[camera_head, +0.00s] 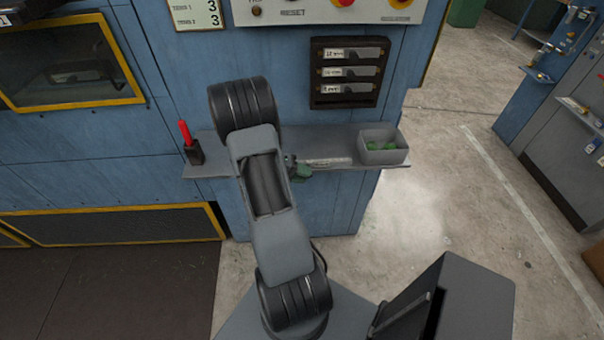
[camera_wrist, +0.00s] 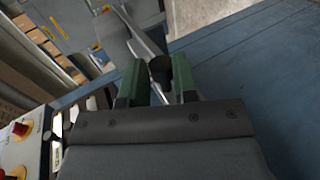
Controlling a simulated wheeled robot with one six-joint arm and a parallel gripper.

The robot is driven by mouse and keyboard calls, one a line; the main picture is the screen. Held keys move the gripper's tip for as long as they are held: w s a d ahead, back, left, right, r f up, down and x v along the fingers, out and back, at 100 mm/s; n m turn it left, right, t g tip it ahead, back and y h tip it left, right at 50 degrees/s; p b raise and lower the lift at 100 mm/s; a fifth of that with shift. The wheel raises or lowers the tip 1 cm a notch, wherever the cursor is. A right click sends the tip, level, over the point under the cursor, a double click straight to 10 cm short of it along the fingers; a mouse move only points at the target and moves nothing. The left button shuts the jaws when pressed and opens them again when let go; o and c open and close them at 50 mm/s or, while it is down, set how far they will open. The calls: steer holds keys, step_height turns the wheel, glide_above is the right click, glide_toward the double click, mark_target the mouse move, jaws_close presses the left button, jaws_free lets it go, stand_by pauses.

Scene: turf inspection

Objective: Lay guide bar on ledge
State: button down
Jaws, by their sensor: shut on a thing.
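My gripper (camera_head: 300,172) is mostly hidden behind my arm in the head view, at the front edge of the grey ledge (camera_head: 225,165). In the wrist view its two green fingers (camera_wrist: 157,82) stand on either side of a dark rounded piece. A thin pale metal guide bar (camera_wrist: 146,40) runs away from between the fingers. In the head view the bar (camera_head: 325,161) reaches right from the gripper, lying over the ledge in the picture. I cannot tell whether it touches the ledge. The middle of the ledge is hidden by my arm.
A grey bin (camera_head: 384,154) with green pieces stands at the ledge's right end. A red marker in a dark holder (camera_head: 194,152) stands at the left. A dark rack (camera_head: 348,73) with several labelled slots hangs above. The blue machine wall (camera_head: 165,60) rises behind.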

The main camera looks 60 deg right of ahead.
steer(key=c, duration=0.8)
jaws_free()
